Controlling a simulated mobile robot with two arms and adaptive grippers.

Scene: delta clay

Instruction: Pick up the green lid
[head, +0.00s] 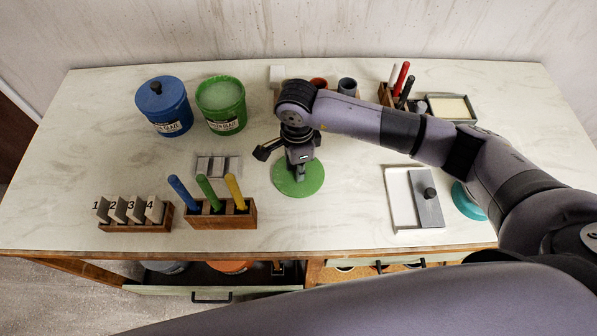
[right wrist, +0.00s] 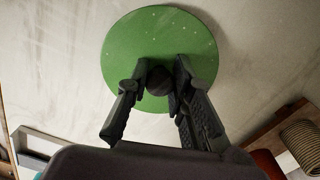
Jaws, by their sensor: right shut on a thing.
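The green lid (head: 290,186) is a flat round disc under my right gripper in the head view, near the middle of the table. In the right wrist view the green lid (right wrist: 150,40) shows with a dark round knob (right wrist: 159,80) at its centre. My right gripper (head: 297,172) is shut on that knob, with a finger on each side of it. Whether the lid touches the table is hard to tell. The green glaze bucket (head: 221,104) stands uncovered behind and to the left of the lid. My left gripper is not in view.
A blue lidded bucket (head: 163,105) stands left of the green one. A wooden rack with coloured handles (head: 221,218) and numbered tiles (head: 130,213) are at the front left. A white tray (head: 400,200) lies at the right. A drawer (head: 215,290) is open below.

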